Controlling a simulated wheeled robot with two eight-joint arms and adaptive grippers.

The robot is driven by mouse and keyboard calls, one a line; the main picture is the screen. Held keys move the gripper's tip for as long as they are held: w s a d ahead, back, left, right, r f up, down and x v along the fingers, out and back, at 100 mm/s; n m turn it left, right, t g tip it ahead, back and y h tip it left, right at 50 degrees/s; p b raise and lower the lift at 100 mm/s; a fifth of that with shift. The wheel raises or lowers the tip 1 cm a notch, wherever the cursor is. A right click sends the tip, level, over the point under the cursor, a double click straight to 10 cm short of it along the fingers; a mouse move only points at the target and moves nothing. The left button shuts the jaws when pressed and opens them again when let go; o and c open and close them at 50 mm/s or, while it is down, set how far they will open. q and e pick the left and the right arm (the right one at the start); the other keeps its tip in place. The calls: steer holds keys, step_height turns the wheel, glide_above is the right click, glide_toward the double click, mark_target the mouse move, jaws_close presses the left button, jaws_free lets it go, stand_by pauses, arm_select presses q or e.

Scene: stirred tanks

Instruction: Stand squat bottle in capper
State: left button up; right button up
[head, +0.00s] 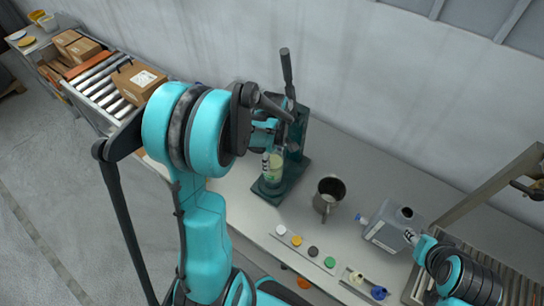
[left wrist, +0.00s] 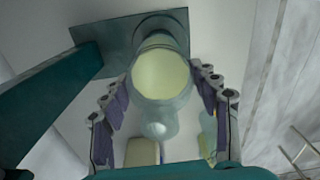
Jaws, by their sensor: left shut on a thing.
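The squat bottle (head: 272,168), clear with pale yellow-green liquid and a label, is upright at the dark teal capper (head: 293,172), over its base plate. I cannot tell whether it touches the plate. My left gripper (head: 265,140) is at the bottle's upper part, partly hidden by my arm. In the left wrist view the bottle (left wrist: 162,75) is between the purple-padded fingers of my left gripper (left wrist: 163,105), which is shut on it. The capper's base plate (left wrist: 112,38) shows behind it. My right gripper (head: 415,238) is beside a grey canister; its fingers are unclear.
A metal mug (head: 328,194) stands right of the capper, and the grey canister (head: 393,228) farther right. Several coloured caps (head: 313,252) lie along the table's front edge. The capper's lever (head: 287,68) sticks up beside my left arm. A roller conveyor with cartons (head: 138,80) is at left.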

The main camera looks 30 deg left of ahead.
arm_select(q)
steer(key=shift+f+b, duration=0.5)
steer(key=shift+f, duration=0.05)
steer(key=o, duration=1.5)
steer(key=shift+r, duration=0.15)
step_height(320, 180, up, 7)
steer(key=shift+r, duration=0.15)
steer(key=shift+d, duration=0.1)
